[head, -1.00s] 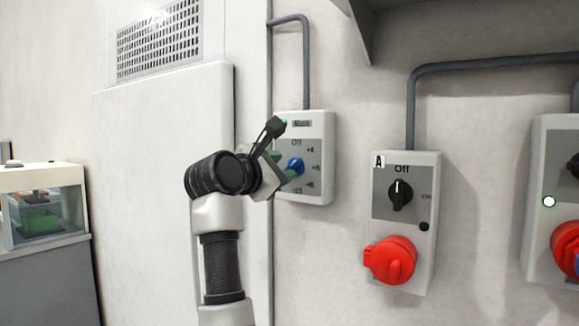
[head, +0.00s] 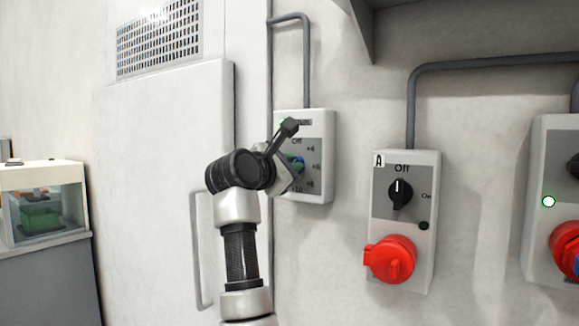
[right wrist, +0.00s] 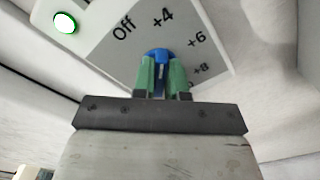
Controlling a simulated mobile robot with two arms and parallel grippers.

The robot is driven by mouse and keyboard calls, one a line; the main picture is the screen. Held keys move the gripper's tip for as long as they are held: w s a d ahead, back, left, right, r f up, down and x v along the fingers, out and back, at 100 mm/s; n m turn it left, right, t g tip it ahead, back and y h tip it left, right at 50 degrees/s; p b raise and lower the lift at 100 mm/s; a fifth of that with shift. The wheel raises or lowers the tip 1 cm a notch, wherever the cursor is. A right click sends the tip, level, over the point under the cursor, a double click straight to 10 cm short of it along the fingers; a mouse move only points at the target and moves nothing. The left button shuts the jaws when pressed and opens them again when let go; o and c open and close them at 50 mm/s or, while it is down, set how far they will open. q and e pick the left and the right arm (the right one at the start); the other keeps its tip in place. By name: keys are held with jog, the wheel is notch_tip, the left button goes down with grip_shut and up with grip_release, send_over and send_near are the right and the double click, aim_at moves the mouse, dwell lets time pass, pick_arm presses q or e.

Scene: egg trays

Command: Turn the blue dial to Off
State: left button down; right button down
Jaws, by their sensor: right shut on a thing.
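The blue dial (right wrist: 157,54) sits on a grey plate marked Off, +4, +6 and +8 in the right wrist view. My right gripper (right wrist: 163,75) has green fingers on both sides of the dial and is shut on it. In the head view the dial (head: 299,164) is partly hidden behind my right gripper (head: 292,161). The dial's box (head: 322,150) is mounted on the wall. I cannot tell which mark the dial points to. My left gripper is not in view.
A lit green lamp (right wrist: 65,22) is near the Off mark. To the right is a box with a black switch (head: 400,194) and a red socket (head: 390,260). Left of the dial box is a large white door (head: 160,180) with a handle (head: 198,250).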

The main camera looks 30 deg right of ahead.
pick_arm(q)
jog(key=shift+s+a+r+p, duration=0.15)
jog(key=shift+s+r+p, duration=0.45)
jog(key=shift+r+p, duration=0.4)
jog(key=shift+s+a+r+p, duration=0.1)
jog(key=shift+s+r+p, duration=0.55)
jog(key=shift+p, duration=0.55)
pick_arm(e)
jog(key=shift+w+n, duration=0.15)
jog(key=shift+n, duration=4.35)
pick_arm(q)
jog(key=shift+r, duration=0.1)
pick_arm(e)
jog(key=c, duration=1.2)
grip_release()
jog(key=shift+a, duration=0.1)
jog(key=shift+o, duration=0.2)
jog(key=shift+a, duration=0.1)
